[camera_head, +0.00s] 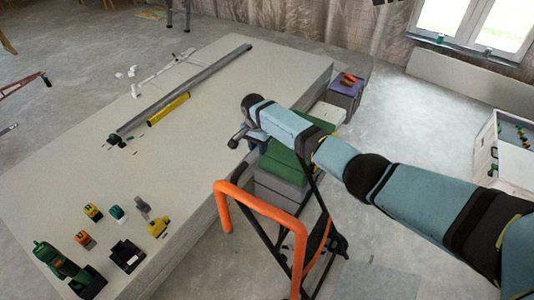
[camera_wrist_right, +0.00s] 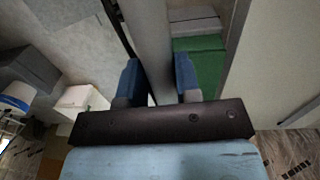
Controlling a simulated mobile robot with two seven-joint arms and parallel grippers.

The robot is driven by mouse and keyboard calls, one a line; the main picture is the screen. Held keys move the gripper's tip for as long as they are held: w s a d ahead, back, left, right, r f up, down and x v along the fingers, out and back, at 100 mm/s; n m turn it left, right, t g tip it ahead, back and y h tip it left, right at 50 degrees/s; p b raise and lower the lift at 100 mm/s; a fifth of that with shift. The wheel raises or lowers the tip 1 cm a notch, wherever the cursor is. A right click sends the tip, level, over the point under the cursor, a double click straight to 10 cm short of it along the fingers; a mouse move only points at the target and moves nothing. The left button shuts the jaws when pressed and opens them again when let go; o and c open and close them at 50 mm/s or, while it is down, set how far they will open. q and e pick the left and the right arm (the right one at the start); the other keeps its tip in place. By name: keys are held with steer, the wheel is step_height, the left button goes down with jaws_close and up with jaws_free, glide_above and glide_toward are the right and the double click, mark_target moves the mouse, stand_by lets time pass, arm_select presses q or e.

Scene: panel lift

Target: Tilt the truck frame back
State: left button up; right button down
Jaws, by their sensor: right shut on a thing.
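The truck frame stands at the lower middle of the head view, beside the stack of panels. It has an orange tubular handle (camera_head: 265,206) and dark rails below it. My right arm comes in from the right, and my right gripper (camera_head: 257,146) is at the far side of the frame, mostly hidden by my wrist. In the right wrist view, the blue fingers of my right gripper (camera_wrist_right: 157,82) are shut on a grey bar (camera_wrist_right: 150,35) of the truck frame. My left gripper is not in view.
A large stack of panels (camera_head: 60,190) fills the left, with a yellow level (camera_head: 168,109), a long metal bar and several tools on top. Green and grey cases (camera_head: 285,165) stand beside the frame. A white cabinet (camera_head: 515,165) is at the right.

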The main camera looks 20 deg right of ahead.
steer(key=shift+w+a+f, duration=0.15)
steer(key=shift+f, duration=0.15)
steer(key=shift+w+a+b, duration=0.15)
steer(key=shift+b, duration=0.3)
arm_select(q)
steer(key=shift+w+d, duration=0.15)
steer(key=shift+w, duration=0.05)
arm_select(e)
steer(key=shift+a, duration=0.1)
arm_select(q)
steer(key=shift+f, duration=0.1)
arm_select(e)
steer(key=shift+f, duration=0.15)
steer(key=c, duration=0.9)
jaws_free()
steer(key=shift+f, duration=0.15)
steer(key=shift+o, duration=0.4)
steer(key=shift+w, duration=0.25)
arm_select(q)
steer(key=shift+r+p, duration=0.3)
steer(key=shift+p, duration=0.2)
arm_select(e)
step_height(320, 180, up, 14)
steer(key=shift+w+a, duration=0.4)
steer(key=shift+f, duration=0.1)
